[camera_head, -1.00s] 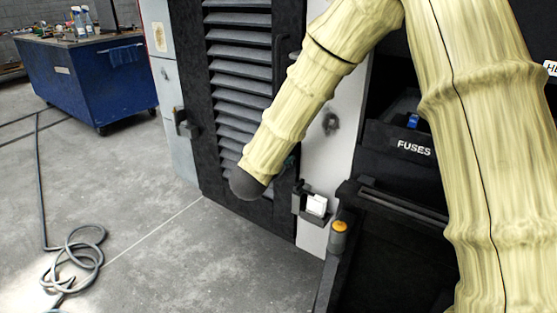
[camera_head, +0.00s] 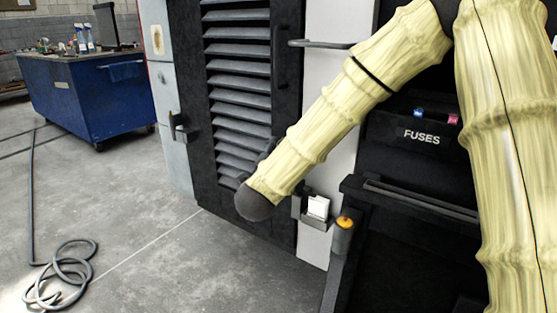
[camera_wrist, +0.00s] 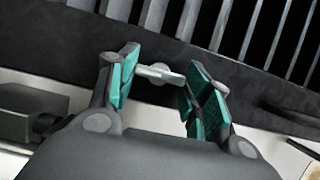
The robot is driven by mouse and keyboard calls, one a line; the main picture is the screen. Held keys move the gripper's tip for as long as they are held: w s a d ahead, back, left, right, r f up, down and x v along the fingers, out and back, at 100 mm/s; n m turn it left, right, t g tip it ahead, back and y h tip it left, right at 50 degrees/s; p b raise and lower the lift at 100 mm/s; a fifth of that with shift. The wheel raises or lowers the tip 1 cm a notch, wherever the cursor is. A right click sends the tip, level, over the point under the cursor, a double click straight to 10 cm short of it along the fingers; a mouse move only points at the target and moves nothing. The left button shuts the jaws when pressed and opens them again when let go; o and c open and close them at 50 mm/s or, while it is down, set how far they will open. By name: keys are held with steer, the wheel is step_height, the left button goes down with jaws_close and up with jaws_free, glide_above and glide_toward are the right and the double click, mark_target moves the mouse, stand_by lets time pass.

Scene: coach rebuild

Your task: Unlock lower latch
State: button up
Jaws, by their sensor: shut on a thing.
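The lower latch (camera_wrist: 158,74) shows in the wrist view as a small light grey bar with a round pivot on the dark door frame. My gripper (camera_wrist: 162,80) has its teal pads on either side of this bar and is shut on it. In the head view the louvred door (camera_head: 238,90) stands behind my arm. My arm's dark wrist end is in front of the door's lower right part. My arm hides the latch and the fingers there.
A grey bracket with a white block (camera_head: 318,207) is right of my wrist. A black fuse box (camera_head: 420,145) and an orange-topped post (camera_head: 343,235) stand farther right. A blue workbench (camera_head: 90,95) is at left. A coiled hose (camera_head: 62,273) lies on the otherwise open floor.

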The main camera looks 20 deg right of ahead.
stand_by(0.3)
steer(key=o, duration=1)
steer(key=shift+o, duration=0.2)
steer(key=v, duration=1.2)
